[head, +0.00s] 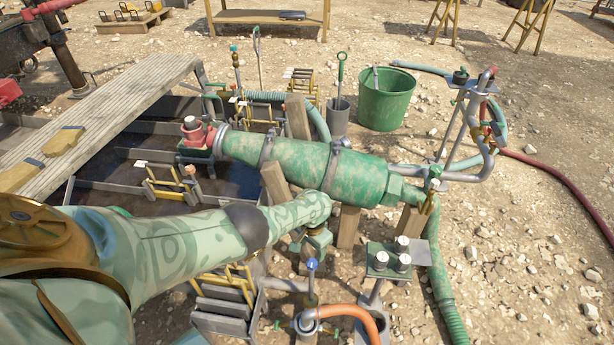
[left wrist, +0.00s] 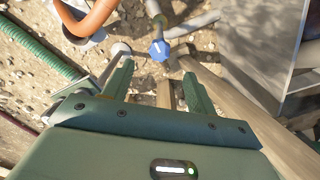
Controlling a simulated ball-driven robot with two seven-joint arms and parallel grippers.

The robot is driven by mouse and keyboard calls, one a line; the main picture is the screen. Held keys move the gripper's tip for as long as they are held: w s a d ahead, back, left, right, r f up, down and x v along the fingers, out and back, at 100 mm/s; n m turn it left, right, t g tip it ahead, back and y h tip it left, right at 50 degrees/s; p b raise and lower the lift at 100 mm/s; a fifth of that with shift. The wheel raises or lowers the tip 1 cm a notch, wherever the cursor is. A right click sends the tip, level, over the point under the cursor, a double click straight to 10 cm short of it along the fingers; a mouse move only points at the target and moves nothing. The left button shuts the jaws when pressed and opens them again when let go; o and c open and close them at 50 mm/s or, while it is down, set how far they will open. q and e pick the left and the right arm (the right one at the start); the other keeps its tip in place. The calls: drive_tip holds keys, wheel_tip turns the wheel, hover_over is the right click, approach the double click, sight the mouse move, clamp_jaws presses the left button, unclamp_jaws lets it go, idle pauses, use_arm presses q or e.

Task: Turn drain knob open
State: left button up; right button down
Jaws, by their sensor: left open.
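A small blue knob (head: 312,264) tops an upright pipe in the lower middle of the head view. I take it for the drain knob, though no label shows. In the left wrist view the blue knob (left wrist: 160,48) sits just beyond the fingertips, roughly midway between them, with no finger on it. My left gripper (head: 314,243) is open and empty near the knob. Its two green fingers (left wrist: 156,80) are spread apart in the wrist view. In the head view my forearm and wrist partly hide the fingers. My right gripper is not in view.
A large green cylinder (head: 300,162) lies on wooden posts behind the knob. An orange hose (head: 350,313) and grey panels (head: 222,308) are close by. A stand with grey caps (head: 381,260) is to the right. A green bucket (head: 386,103) stands farther back.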

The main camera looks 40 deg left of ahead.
use_arm(q)
wheel_tip(320, 180, up, 8)
drive_tip(key=p, duration=0.4)
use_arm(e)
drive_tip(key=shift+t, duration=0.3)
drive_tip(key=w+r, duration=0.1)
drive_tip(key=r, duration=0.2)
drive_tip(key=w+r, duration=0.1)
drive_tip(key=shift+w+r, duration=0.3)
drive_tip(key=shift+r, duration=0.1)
use_arm(q)
drive_tip(key=shift+f, duration=0.1)
